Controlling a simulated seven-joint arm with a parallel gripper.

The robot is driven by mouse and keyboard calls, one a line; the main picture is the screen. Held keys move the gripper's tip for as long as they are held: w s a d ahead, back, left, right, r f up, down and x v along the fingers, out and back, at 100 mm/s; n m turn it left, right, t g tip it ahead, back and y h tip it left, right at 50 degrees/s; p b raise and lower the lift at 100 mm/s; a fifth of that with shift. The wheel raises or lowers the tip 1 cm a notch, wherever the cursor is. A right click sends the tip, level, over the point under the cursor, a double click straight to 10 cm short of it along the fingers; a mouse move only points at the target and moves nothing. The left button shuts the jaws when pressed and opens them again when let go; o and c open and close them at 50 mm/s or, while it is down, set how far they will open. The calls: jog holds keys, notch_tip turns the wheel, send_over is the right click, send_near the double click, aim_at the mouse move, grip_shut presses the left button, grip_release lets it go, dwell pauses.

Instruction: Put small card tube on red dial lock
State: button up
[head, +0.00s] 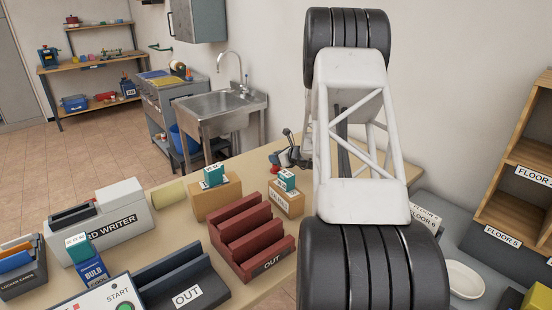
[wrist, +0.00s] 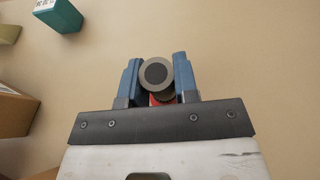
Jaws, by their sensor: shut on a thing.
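My gripper (wrist: 157,82) shows two blue fingers in the wrist view, closed around a round piece with a grey rim and dark centre, seen end-on. It looks like the small card tube (wrist: 145,63). Red shows just behind it, between the fingers; this looks like the red dial lock (wrist: 154,101), mostly hidden. In the head view my gripper (head: 291,153) is at the far side of the table, partly behind my arm. The red lock (head: 281,159) shows there beside the fingers. I cannot tell whether tube and lock touch.
A pale cylinder (head: 168,193) lies left of two cardboard boxes (head: 217,198) (head: 287,204) with teal packets on top. A red OUT rack (head: 250,238), a dark OUT tray (head: 180,283) and a card writer (head: 112,220) fill the near table. The table around my gripper is mostly bare.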

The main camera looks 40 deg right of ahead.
jog(key=o, duration=0.9)
jog(key=shift+f, duration=0.1)
jog(key=v, duration=1.2)
dwell(0.5)
